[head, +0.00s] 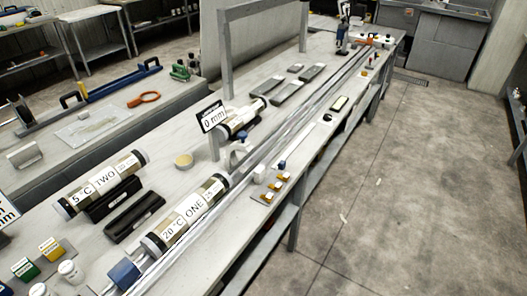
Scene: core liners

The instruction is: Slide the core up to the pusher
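A clear liner marked ONE, 20 °C (187,213), with pale and dark bands inside, lies along the metal rails at the front of the bench. A blue block (125,273) sits on the same rails below its lower left end, with a short stretch of rail between them; I cannot tell for sure that it is the pusher. A second liner marked TWO, 5 °C (100,184) lies behind, beside a black cradle (134,217). A third liner (242,118) lies further back, by the 0 mm sign (212,116). My gripper is not in view.
The long rails (300,112) run on to the far end of the bench. A grey post and frame (225,60) stands behind them. A plate with small amber-topped items (275,188) sits at the front edge. Colored blocks (50,249) stand lower left. The floor (375,190) at right is clear.

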